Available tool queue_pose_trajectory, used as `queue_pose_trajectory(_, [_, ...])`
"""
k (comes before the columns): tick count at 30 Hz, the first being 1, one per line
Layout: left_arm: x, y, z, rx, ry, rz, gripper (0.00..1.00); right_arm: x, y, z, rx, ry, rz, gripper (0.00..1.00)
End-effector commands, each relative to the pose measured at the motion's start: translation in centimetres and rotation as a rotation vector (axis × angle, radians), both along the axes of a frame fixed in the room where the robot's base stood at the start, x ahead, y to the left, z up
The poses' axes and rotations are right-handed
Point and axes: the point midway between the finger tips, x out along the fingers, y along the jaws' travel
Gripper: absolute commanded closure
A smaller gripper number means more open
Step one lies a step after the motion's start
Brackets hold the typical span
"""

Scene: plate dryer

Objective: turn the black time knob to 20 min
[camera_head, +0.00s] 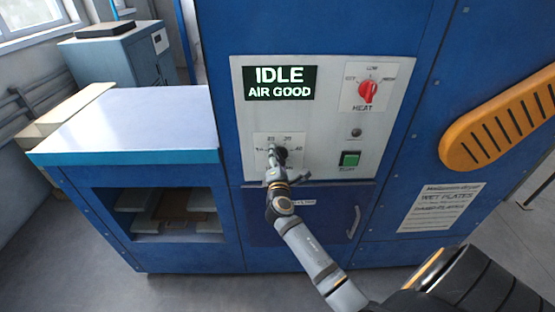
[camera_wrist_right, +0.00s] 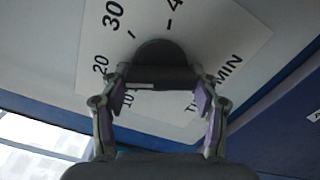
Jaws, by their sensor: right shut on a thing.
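The black time knob (camera_head: 281,153) is on a white dial plate low on the left of the control panel. It also shows in the wrist view (camera_wrist_right: 160,56), with 10, 20, 30 and 40 printed around it. A white mark on the knob points left, to the 10–20 side; its exact reading is hard to tell. My right gripper (camera_head: 274,170) is at the knob, and in the wrist view its fingers (camera_wrist_right: 161,88) are shut on the knob from both sides. In the head view the gripper partly covers the dial. My left gripper is not in view.
The display (camera_head: 281,83) reads IDLE, AIR GOOD. A red heat knob (camera_head: 368,91) and a green button (camera_head: 349,159) sit to the right on the panel. A white-topped counter (camera_head: 130,120) adjoins at left. An orange vented part (camera_head: 500,120) projects at right.

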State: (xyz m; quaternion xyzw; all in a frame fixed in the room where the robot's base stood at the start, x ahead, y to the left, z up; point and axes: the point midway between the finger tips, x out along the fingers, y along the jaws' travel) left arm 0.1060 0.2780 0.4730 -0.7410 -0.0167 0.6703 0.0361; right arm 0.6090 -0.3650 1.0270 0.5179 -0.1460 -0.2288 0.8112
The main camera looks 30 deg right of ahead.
Motion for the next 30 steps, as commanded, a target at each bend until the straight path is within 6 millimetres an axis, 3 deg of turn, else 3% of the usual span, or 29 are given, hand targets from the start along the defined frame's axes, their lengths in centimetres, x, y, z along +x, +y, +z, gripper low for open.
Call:
queue_pose_trajectory(5, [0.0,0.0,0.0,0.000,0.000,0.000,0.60,0.0,0.0,-0.1,0.000,0.002,-0.001,0.70])
queue_pose_trajectory(6, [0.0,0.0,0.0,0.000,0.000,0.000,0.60,0.0,0.0,-0.1,0.000,0.002,-0.001,0.33])
queue_pose_trajectory(10, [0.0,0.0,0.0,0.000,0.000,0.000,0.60,0.0,0.0,-0.1,-0.001,0.002,0.000,0.16])
queue_pose_trajectory(22, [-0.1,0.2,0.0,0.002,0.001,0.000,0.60,-0.5,0.3,-0.1,0.000,0.002,0.000,0.15])
queue_pose_trajectory(30, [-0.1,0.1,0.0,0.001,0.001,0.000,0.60,-5.6,3.4,-0.3,0.005,0.004,-0.001,0.15])
